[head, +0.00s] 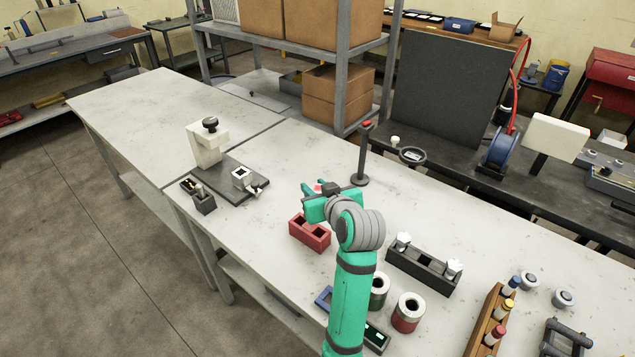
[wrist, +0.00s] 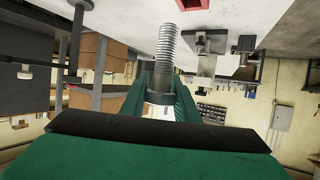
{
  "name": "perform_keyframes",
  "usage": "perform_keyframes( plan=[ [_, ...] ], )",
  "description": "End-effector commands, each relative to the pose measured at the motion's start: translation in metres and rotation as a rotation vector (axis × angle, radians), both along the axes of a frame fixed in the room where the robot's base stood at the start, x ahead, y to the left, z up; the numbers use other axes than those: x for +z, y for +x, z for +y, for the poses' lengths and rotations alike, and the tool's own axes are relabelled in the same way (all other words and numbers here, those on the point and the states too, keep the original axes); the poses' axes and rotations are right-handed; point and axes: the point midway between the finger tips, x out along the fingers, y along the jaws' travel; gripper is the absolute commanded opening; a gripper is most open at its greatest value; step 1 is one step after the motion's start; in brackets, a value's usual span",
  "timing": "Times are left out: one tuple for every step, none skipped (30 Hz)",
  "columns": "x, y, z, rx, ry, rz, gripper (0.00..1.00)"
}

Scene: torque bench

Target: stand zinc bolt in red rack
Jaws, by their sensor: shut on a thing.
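The zinc bolt (wrist: 166,58) is a silver threaded rod between the green fingers of my gripper (wrist: 160,95). My gripper is shut on it near its lower end in the wrist view, and the threaded shank points to the top of the picture, where the table top shows. In the head view my gripper (head: 320,192) is above and just behind the red rack (head: 309,237), and the bolt cannot be made out there. The red rack is a small block with two square dark openings on the table. A red edge (wrist: 193,5) shows at the top of the wrist view.
A dark rack (head: 420,271) with pale hex-headed pieces stands right of my arm. Green-banded (head: 378,290) and red-banded (head: 407,313) cylinders sit nearer. A black post (head: 362,160) stands behind my gripper. A grey fixture (head: 222,178) is to the left. The table's left part is clear.

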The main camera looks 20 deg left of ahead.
Motion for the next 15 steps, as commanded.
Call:
perform_keyframes(
  plan=[
    [0.001,0.0,-0.001,-0.002,0.001,-0.002,0.0],
    [0.001,0.0,-0.001,-0.002,0.001,-0.002,0.0],
    [0.001,0.0,-0.001,-0.002,0.001,-0.002,0.0],
    [0.001,0.0,-0.001,-0.002,0.001,-0.002,0.0],
    [0.001,0.0,-0.001,-0.002,0.001,-0.002,0.0],
    [0.001,0.0,-0.002,-0.002,0.001,-0.002,0.0],
    [0.001,0.0,-0.002,-0.002,0.001,-0.002,0.0],
    [0.001,0.0,-0.002,-0.002,0.001,-0.002,0.0],
    [0.001,-0.001,-0.002,-0.002,0.001,-0.002,0.0],
    [0.002,-0.002,-0.003,-0.001,0.0,-0.003,0.0],
    [0.0,-0.002,-0.002,-0.001,0.001,-0.002,0.0],
    [-0.003,-0.002,-0.002,0.0,0.001,-0.001,0.0],
    [-0.005,-0.002,-0.002,0.0,0.0,0.0,0.0],
    [-0.007,-0.002,-0.002,0.0,0.0,0.0,0.0],
    [-0.01,-0.002,-0.002,0.0,0.001,-0.001,0.0]
  ],
)
